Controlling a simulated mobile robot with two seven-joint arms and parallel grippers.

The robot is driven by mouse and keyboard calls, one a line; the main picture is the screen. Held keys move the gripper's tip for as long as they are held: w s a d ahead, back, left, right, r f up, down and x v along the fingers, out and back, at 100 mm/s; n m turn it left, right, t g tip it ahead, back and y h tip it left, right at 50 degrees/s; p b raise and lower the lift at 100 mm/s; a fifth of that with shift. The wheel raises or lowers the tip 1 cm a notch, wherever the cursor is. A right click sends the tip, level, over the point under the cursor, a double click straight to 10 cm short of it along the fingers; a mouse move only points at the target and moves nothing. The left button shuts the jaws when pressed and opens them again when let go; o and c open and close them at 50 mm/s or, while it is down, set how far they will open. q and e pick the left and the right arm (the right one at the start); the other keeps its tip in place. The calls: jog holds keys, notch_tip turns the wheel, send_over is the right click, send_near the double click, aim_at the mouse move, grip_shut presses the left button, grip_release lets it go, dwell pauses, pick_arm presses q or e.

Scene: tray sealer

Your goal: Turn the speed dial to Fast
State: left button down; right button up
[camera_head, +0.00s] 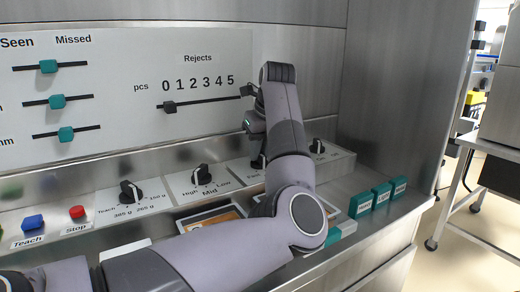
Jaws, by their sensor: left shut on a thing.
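The control ledge carries a row of black dials on white plates. The speed dial's plate (236,166) shows part of a label starting with "F"; my arm covers the rest of it. My left gripper (259,161) points down at this plate, with its dark fingers shut around the dial there. The dial's knob is mostly hidden, so I cannot read its pointer. My left arm comes in from the lower left, bends at a round joint and rises over the ledge. My right gripper is not in view.
Other dials stand at left (130,192), at "Mid" (202,176) and at right (318,146). A blue button (33,222) and red button (77,212) sit far left. Sliders, including the Rejects slider (169,107), are on the upright panel. Teal blocks (381,194) stand at right.

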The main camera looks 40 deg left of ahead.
pick_arm(q)
jog(key=m+t, duration=0.1)
jog(key=m, duration=0.1)
jog(key=m+h, duration=0.1)
jog(key=m, duration=0.2)
jog(key=shift+t, duration=0.4)
jog(key=shift+m+t+h, duration=0.4)
jog(key=shift+m+h, duration=0.2)
jog(key=shift+m, duration=1.3)
jog(key=c, duration=1)
grip_release()
jog(key=shift+c, duration=0.2)
